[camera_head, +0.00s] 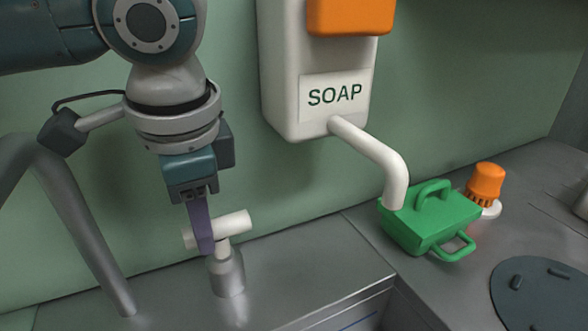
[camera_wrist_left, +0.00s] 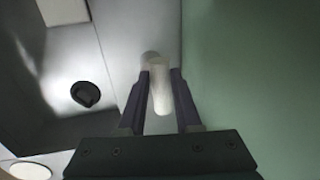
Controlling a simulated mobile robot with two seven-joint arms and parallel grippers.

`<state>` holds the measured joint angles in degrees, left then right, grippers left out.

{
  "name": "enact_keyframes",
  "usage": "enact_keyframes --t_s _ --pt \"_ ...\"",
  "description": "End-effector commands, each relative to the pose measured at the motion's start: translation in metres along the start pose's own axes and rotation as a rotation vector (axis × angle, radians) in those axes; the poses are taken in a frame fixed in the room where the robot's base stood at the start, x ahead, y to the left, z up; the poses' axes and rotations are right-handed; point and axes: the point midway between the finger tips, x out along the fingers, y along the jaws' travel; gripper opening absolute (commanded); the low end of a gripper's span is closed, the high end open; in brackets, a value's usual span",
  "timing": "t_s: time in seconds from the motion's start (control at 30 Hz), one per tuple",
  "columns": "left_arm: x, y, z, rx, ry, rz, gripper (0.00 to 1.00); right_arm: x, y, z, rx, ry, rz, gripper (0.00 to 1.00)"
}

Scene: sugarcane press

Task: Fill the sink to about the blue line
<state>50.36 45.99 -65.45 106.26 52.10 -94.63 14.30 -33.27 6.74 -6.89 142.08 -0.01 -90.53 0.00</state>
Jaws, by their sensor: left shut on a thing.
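The sink (camera_head: 340,308) is at the bottom of the head view; only its far inner wall shows, with part of a blue line (camera_head: 358,322). No water shows there. A white bar handle (camera_head: 236,223) sits on a short metal post (camera_head: 227,272) behind the sink. My left gripper (camera_head: 205,243) is shut on this handle; in the left wrist view its two dark fingers stand on either side of the white handle (camera_wrist_left: 160,88). A grey metal pipe (camera_head: 82,235) bends down at the left. My right gripper is not in view.
A white soap dispenser (camera_head: 290,85) with an orange top part (camera_head: 350,15) hangs on the green wall. Its spout ends over a green box (camera_head: 425,222) with handles. An orange-capped item (camera_head: 486,185) and a dark round plate (camera_head: 545,295) are at right.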

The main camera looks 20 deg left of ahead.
Motion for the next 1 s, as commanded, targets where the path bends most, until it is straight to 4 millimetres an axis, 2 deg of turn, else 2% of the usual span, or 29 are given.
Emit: enact_keyframes --t_s 0.27,0.6,1.0 --pt "-0.008 0.003 0.000 -0.147 -0.033 0.005 0.00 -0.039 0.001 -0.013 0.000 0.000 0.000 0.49" --pt "-0.009 0.007 -0.003 -0.455 -0.095 0.005 0.00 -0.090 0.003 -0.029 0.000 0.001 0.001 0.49" --pt "-0.005 0.011 -0.008 -0.771 -0.158 0.004 0.00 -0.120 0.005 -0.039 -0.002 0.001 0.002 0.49"
